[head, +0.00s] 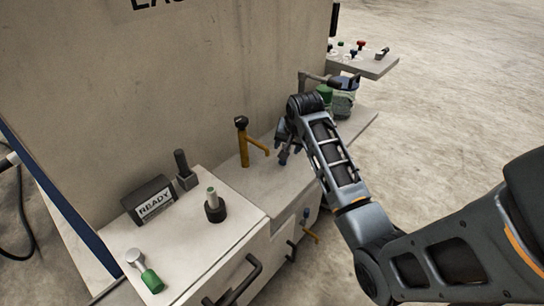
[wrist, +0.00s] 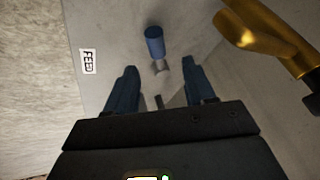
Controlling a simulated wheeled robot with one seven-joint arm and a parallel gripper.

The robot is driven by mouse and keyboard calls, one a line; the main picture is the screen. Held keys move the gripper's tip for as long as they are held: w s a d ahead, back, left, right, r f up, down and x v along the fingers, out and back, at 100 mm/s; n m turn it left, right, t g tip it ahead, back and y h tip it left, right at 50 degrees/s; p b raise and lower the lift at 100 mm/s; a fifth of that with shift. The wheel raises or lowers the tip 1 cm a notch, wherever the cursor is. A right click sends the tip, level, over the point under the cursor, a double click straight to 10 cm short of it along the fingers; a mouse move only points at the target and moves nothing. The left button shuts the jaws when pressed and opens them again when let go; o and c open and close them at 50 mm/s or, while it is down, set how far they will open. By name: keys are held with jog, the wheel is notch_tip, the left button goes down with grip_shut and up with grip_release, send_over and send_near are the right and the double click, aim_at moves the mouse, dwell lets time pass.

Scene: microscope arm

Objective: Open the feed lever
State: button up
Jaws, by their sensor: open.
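The feed lever has a blue cylindrical handle (wrist: 154,42) on a short metal stem, seen in the wrist view on a pale surface. A small label reading FEED (wrist: 88,61) is to its left. My gripper (wrist: 159,72) is open, with its two dark blue fingers apart. The blue handle shows in the gap between the fingers, a little beyond their tips, and I see no contact. In the head view my gripper (head: 287,146) is over the pale ledge, to the right of the gold tap-like fitting. The lever is hard to tell from my fingers there.
The gold fitting (head: 244,145) stands close by on the ledge (head: 245,178). A gold part (wrist: 262,32) is right of the lever in the wrist view. A tall panel (head: 200,80) rises behind. A READY sign (head: 153,204) and a green-tipped handle (head: 146,272) are at lower left.

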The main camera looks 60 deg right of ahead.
jog(key=x, duration=0.7)
jog(key=shift+s+d+f, duration=0.1)
jog(key=shift+d+f, duration=0.15)
grip_shut()
dwell(0.5)
